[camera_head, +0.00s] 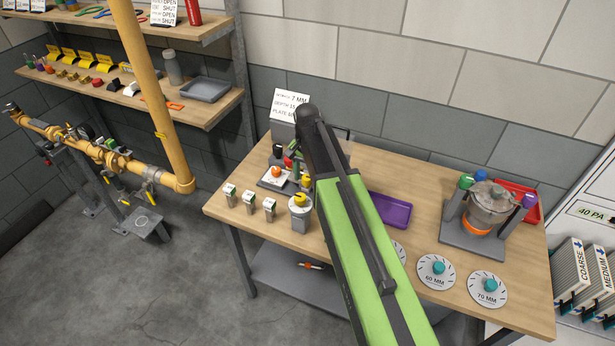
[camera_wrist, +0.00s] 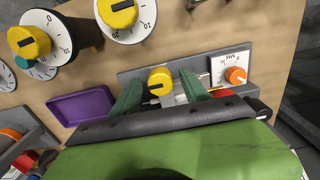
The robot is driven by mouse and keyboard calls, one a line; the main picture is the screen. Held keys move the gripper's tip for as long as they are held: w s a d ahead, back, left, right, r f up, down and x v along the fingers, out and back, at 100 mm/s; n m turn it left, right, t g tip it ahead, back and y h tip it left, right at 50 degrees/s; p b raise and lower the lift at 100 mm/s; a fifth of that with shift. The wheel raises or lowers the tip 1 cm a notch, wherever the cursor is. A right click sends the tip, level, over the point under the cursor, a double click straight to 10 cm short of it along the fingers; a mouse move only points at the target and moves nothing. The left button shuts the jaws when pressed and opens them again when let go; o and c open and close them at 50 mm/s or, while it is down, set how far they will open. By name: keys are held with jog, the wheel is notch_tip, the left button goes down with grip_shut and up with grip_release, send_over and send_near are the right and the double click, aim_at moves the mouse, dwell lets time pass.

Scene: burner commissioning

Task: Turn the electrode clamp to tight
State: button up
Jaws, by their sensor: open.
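A yellow knob (camera_wrist: 160,81) with a dark pointer bar sits on a grey fixture (camera_wrist: 130,75) in the wrist view; it may be the electrode clamp, but I read no tight mark. My gripper (camera_wrist: 161,88) is open, with one green finger on each side of this knob in the picture. I cannot tell whether the fingers touch it. An orange knob (camera_wrist: 236,75) on a white scale plate marked MM is to the right on the same fixture. In the head view the orange knob (camera_head: 276,172) shows left of my arm, which hides much of the fixture.
Yellow-knobbed dials (camera_wrist: 117,13) stand close by in the wrist view. A purple tray (camera_head: 390,209) lies right of my arm. A burner pot (camera_head: 490,203) stands at the bench's right. Several small blocks (camera_head: 249,202) line the left front edge. A spec card (camera_head: 290,106) stands behind.

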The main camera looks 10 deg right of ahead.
aim_at(308, 177)
jog(key=shift+r, duration=0.1)
notch_tip(308, 177, up, 17)
jog(key=p, duration=1.7)
jog(key=shift+r, duration=0.1)
